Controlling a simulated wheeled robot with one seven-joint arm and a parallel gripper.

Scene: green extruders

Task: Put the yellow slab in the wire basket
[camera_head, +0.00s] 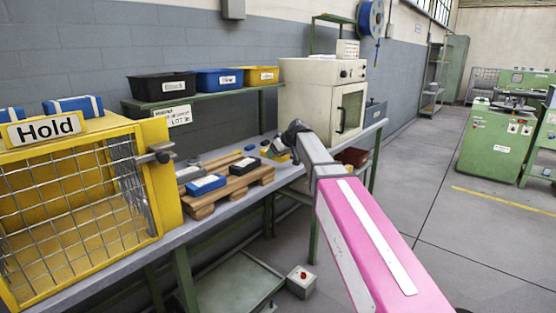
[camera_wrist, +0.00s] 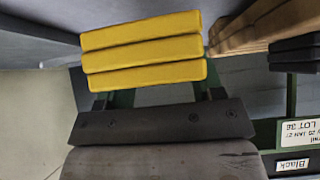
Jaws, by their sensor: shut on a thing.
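The yellow slab (camera_wrist: 145,50), with a grooved, ribbed face, fills the upper middle of the wrist view. My gripper (camera_wrist: 154,96) is shut on it; the slab hides the fingertips. In the head view my gripper (camera_head: 286,145) is over the far part of the bench, and a small yellow part of the slab (camera_head: 279,157) shows beside it. The wire basket (camera_head: 126,134) is a yellow-framed cage with grey mesh and a "Hold" sign, at the left end of the bench. It stands well to the left of my gripper.
A wooden pallet (camera_head: 228,194) carrying blue, black and grey blocks lies between basket and gripper. A white oven (camera_head: 325,97) stands behind my arm. Black (camera_head: 161,86), blue (camera_head: 216,79) and yellow (camera_head: 262,75) bins sit on a shelf. A clamp (camera_head: 156,153) sticks out from the basket's right side.

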